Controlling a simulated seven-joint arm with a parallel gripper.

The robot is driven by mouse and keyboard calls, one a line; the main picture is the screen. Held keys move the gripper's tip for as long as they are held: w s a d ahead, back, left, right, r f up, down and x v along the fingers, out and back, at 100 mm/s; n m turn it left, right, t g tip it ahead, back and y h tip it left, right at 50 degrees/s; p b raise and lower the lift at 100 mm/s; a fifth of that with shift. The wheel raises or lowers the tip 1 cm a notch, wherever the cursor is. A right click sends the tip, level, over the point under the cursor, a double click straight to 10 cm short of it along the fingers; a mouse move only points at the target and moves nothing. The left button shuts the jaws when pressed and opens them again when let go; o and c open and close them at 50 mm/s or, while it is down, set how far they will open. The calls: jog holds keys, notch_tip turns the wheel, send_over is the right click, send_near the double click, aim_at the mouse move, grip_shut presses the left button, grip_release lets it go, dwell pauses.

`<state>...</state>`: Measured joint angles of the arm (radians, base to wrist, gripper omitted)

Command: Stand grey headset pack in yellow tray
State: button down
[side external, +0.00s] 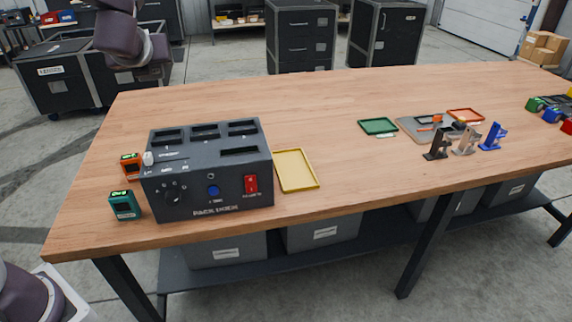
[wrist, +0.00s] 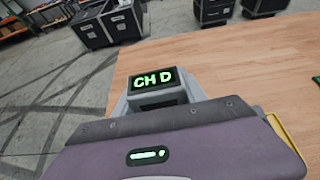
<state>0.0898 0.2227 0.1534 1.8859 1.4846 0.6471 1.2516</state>
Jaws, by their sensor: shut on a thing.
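My gripper (wrist: 160,106) shows in the wrist view, its purple hand filling the bottom. It is shut on the grey headset pack (wrist: 154,82), whose top display reads "CH D" in green. The hand hides the pack's lower part. The pack is held up near the table's left end, and I cannot tell its exact height. The yellow tray (side external: 297,170) lies flat and empty on the table, right of the dark charger box; its edge also shows at the right in the wrist view (wrist: 286,133).
The dark charger box (side external: 208,170) has several empty top slots. An orange pack (side external: 131,166) and a teal pack (side external: 124,206) stand left of it. Green (side external: 379,127), grey (side external: 410,126) and orange-red (side external: 466,115) trays and several small stands (side external: 464,143) sit farther right. The table's middle is clear.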

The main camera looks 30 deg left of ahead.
jog(key=w+n+g+y, duration=0.2)
jog(key=w+n, duration=0.1)
jog(key=w, duration=0.4)
jog(key=m+t+h, duration=0.2)
jog(key=m, duration=0.1)
send_over(294, 170)
notch_tip(294, 170, down, 30)
jog(key=shift+r, duration=0.1)
jog(key=c, duration=0.6)
grip_release()
jog(key=shift+f, duration=0.2)
jog(key=shift+c, duration=0.2)
